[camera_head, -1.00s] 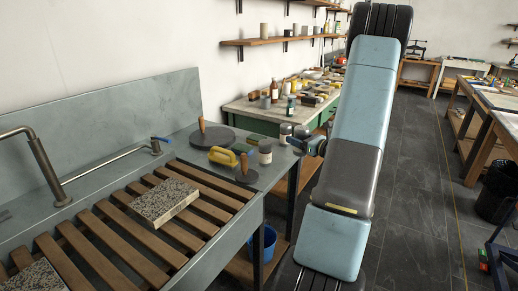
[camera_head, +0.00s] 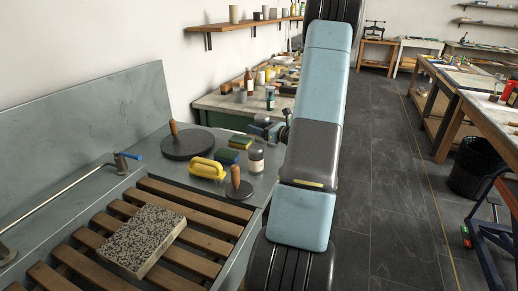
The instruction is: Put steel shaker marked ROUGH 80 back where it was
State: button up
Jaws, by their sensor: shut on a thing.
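My gripper (camera_head: 268,131) is at the far right corner of the steel counter, left of my arm. It is shut on a small grey thing (camera_head: 263,120), which looks like the steel shaker; it is mostly hidden by the gripper, and no ROUGH 80 marking can be read. Another shaker-like jar (camera_head: 256,160) with a dark top and pale label stands upright on the counter, below the gripper in the picture. Its label is too small to read.
A speckled stone (camera_head: 143,238) lies on wooden slats. Bottles stand on the bench (camera_head: 217,104) behind. Open floor (camera_head: 385,190) lies right.

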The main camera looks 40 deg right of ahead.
aim_at(261, 143)
jog(key=shift+s+d+f, duration=0.1)
jog(key=shift+f, duration=1.2)
jog(key=shift+s+d+f, duration=0.1)
jog(key=shift+s+f, duration=0.05)
jog(key=shift+f, duration=1.15)
jog(key=shift+s+d+f, duration=0.1)
jog(key=shift+f, duration=1.2)
jog(key=o, duration=1.2)
jog(key=shift+c, duration=0.2)
jog(key=v, duration=1.2)
